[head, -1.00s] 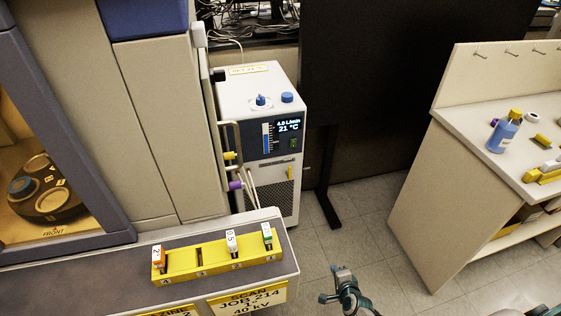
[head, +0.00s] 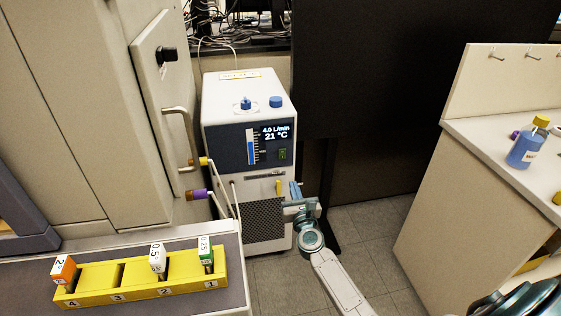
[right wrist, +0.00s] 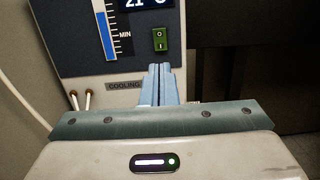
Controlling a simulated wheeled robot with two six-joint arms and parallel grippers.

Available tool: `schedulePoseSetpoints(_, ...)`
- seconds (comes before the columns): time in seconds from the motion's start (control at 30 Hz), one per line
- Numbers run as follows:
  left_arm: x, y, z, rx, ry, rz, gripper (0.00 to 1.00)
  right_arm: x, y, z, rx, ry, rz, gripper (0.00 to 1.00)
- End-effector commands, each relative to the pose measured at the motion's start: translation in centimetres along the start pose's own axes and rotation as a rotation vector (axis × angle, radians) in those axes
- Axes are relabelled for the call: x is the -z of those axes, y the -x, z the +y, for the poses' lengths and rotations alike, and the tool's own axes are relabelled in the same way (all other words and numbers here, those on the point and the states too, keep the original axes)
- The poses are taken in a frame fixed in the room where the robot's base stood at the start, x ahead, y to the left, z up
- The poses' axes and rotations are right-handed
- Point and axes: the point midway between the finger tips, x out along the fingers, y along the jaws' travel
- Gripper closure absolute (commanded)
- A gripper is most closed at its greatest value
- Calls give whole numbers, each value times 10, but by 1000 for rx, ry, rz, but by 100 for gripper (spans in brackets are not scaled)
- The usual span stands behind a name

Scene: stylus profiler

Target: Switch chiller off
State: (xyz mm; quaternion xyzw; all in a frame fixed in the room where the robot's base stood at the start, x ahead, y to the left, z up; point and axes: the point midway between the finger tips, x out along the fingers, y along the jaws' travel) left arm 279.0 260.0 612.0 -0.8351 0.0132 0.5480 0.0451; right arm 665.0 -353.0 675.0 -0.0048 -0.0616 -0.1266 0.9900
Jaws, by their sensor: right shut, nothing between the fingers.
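The chiller (head: 222,107) is a white box with a dark front panel. Its lit display (head: 276,132) reads 4.0 L/min and 21 °C. A green rocker switch (head: 283,154) sits below the display; it also shows in the right wrist view (right wrist: 159,40), marked with a line and a circle. My right gripper (head: 295,188) is in front of the chiller's right side, below the switch. In the right wrist view its blue fingers (right wrist: 160,82) are together and empty, pointing toward the switch, with their tips just below it in the picture. My left gripper is not in view.
A bench with a yellow numbered rack (head: 140,279) stands at the front left. An open cabinet door (head: 170,100) and purple-ended pipe (head: 198,195) are left of the chiller. A side bench (head: 470,150) with a blue bottle (head: 525,148) is at right. Floor between is clear.

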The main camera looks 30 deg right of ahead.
Motion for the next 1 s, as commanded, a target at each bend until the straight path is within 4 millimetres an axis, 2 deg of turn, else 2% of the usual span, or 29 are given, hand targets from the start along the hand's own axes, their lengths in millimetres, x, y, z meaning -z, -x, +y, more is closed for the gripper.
schedulePoseSetpoints(0.23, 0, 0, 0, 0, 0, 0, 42, 0, 0, 0, -1, 3, 1, 100)
schedulePoseSetpoints(0.37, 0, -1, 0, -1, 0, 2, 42, 0, -8, 0, -1, 4, 0, 100)
schedulePoseSetpoints(0.47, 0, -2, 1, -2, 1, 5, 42, 0, -22, 0, -1, 5, 0, 100)
schedulePoseSetpoints(0.8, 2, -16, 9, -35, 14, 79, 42, 2, -91, 0, 0, 4, -1, 100)
schedulePoseSetpoints(1.0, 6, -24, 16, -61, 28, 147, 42, 2, -123, 0, 0, 4, 0, 100)
